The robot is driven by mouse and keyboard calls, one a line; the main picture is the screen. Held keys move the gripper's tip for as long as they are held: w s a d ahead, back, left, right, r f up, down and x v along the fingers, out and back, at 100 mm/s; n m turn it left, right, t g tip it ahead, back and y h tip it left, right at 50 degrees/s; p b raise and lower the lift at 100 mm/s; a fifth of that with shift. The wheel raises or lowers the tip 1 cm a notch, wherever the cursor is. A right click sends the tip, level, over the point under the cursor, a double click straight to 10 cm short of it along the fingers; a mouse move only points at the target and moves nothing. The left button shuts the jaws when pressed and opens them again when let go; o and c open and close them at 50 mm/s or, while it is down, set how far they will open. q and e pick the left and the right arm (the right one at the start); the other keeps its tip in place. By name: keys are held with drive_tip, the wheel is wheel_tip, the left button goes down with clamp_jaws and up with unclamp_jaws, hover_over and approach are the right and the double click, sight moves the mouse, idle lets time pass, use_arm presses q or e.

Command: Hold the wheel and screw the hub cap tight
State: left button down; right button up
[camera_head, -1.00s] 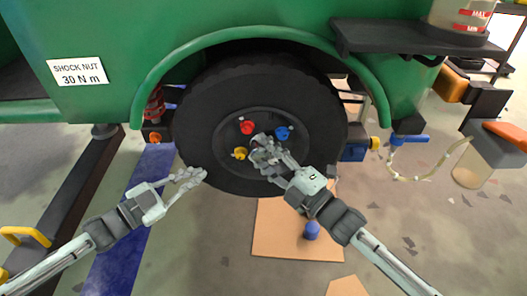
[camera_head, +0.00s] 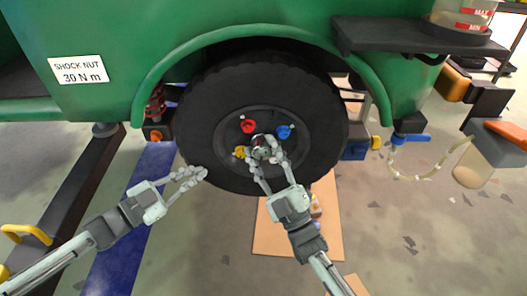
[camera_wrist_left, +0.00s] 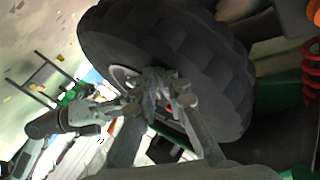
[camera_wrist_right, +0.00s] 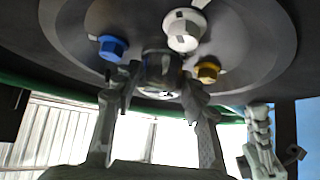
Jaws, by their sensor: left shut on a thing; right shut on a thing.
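The big black wheel (camera_head: 222,107) sits under the green fender, with a dark grey rim. The dark round hub cap (camera_wrist_right: 163,68) is at the rim's centre. My right gripper (camera_head: 266,156) is shut on the hub cap; in the right wrist view its fingers (camera_wrist_right: 157,84) flank the cap, partly hiding it. Around it are red (camera_head: 248,126), blue (camera_head: 284,131) and yellow (camera_head: 240,152) nuts. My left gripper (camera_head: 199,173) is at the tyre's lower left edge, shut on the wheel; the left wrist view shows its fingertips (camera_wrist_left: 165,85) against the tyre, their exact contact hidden.
A cardboard sheet (camera_head: 330,195) lies below the wheel, with small things partly hidden by my right arm. A blue valve with a clear hose (camera_head: 452,157) and a jar (camera_head: 473,176) are at the right. A black shelf (camera_head: 385,36) juts out above right.

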drive_tip(key=shift+s+r, duration=0.1)
idle(0.3)
drive_tip(key=o, duration=1.2)
drive_tip(key=shift+c, duration=0.2)
